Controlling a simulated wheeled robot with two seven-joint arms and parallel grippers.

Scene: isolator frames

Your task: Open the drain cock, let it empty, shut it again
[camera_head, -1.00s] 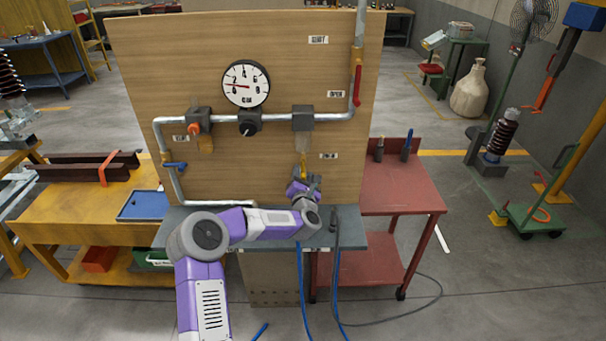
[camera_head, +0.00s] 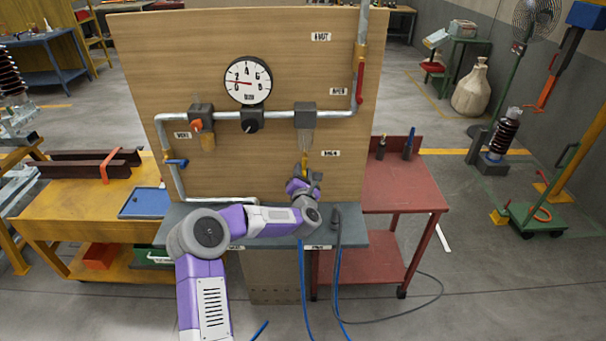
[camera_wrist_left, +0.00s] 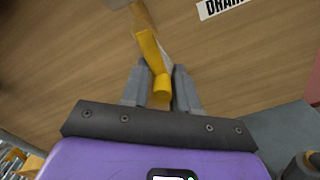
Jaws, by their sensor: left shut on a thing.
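The drain cock's yellow lever (camera_head: 304,166) hangs below the clear bowl (camera_head: 305,138) under the right-hand grey block on the wooden panel. In the left wrist view the yellow lever (camera_wrist_left: 154,62) runs down between the fingers, next to a label reading DRAIN (camera_wrist_left: 220,6). My left gripper (camera_head: 304,178) is shut on the lever's lower end; it also shows in the wrist view (camera_wrist_left: 160,88). The fingers hide part of the lever, and any liquid in the bowl is too small to tell. My right gripper is not in view.
A round gauge (camera_head: 248,80) sits upper left of the lever. A red lever (camera_head: 360,84) is on the upright pipe, and a blue one (camera_head: 177,163) on the left pipe. A grey shelf (camera_head: 270,240) lies below. A red cart (camera_head: 425,190) stands to the right.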

